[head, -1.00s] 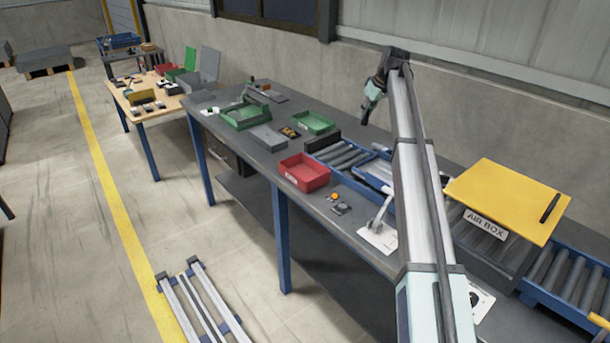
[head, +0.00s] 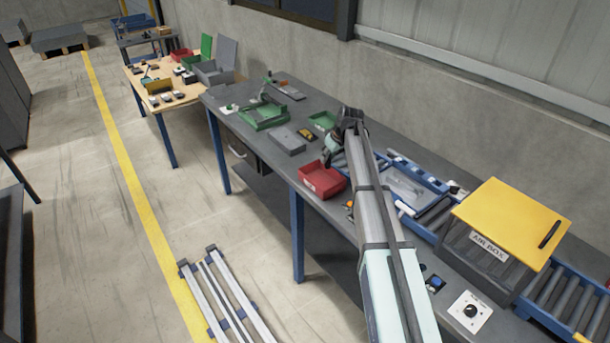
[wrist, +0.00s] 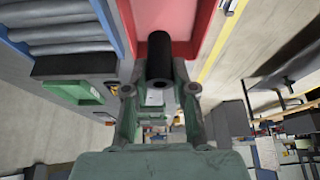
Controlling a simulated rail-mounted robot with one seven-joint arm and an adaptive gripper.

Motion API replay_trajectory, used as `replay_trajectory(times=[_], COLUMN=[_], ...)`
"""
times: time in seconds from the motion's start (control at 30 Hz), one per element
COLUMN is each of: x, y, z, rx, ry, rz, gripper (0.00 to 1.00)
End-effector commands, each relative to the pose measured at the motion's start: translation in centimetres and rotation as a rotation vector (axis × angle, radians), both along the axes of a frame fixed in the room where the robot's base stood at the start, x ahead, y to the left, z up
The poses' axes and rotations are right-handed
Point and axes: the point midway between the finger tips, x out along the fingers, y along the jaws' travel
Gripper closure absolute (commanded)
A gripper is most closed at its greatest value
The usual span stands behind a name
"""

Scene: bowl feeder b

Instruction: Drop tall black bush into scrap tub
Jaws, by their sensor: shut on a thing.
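The red tub (wrist: 172,14), which I take as the scrap tub, lies just beyond the bush in that view. In the head view the red tub (head: 322,184) sits at the near edge of the dark bench, and my gripper (head: 333,156) is above its back right side. The bush cannot be made out in the head view.
A green tray (head: 322,121) and a grey block (head: 287,140) stand behind and left of the tub. An orange button (head: 349,204) is near the tub.

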Motion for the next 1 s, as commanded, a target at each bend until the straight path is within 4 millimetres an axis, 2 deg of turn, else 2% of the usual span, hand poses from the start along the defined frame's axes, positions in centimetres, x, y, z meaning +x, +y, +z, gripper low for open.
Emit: replay_trajectory(times=[0.13,0.27,0.7,1.0], x=[0.7,0.7,0.7,0.7], y=[-0.2,-0.2,-0.2,-0.2], z=[-0.2,-0.9,-5.2,-5.8], rx=[-0.001,0.0,0.0,0.0], ry=[-0.001,0.0,0.0,-0.001], rz=[-0.025,-0.027,-0.026,-0.026], gripper=[1.0,1.0,1.0,1.0])
